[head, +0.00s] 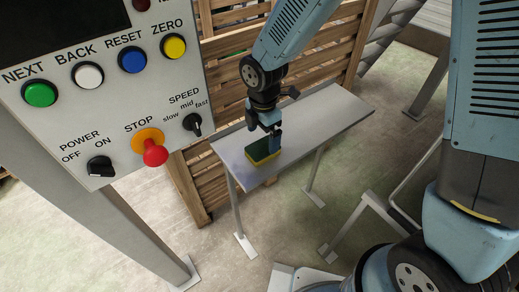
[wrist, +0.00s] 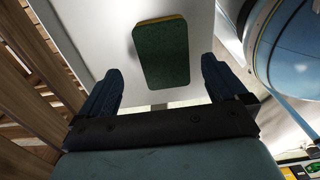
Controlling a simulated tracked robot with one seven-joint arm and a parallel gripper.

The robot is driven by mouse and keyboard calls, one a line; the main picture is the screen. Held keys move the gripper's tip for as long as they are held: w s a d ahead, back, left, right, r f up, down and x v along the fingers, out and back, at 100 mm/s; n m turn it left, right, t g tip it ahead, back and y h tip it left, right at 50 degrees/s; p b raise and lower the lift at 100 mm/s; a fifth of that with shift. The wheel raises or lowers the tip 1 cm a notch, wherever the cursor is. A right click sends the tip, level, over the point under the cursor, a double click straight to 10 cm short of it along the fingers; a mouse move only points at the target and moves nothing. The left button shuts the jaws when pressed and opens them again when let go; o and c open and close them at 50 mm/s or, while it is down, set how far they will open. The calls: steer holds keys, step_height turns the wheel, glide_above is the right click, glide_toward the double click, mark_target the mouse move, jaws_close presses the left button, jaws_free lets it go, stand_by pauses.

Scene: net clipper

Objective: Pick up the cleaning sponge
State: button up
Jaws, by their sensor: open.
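The cleaning sponge (head: 260,151) lies flat on the grey metal table (head: 330,112), near its front left end. It has a dark green top and a yellow side. In the wrist view the sponge (wrist: 161,53) shows its green face, ahead of and between the two fingers. My gripper (head: 268,131) points down just above the sponge in the head view. In the wrist view my gripper (wrist: 160,85) has its blue fingers spread wide with nothing between the tips. I cannot tell the exact height of the fingertips over the sponge.
A control panel (head: 110,90) with coloured buttons and a red stop knob stands at the left. A wooden slatted crate wall (head: 225,75) stands close behind the table. The table top to the right of the sponge is clear.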

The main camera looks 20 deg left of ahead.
mark_target(263, 147)
steer(key=f, duration=0.3)
steer(key=shift+s+d+f, duration=0.15)
steer(key=shift+s+f, duration=0.1)
steer(key=shift+f, duration=0.7)
steer(key=c, duration=1.1)
steer(key=shift+w+r, duration=0.1)
steer(key=shift+r, duration=0.4)
step_height(263, 147, up, 2)
steer(key=shift+r, duration=0.25)
steer(key=s+d+r, duration=0.7)
steer(key=s+r, duration=0.2)
steer(key=s, duration=0.3)
steer(key=shift+d+r, duration=0.15)
steer(key=shift+r, duration=0.1)
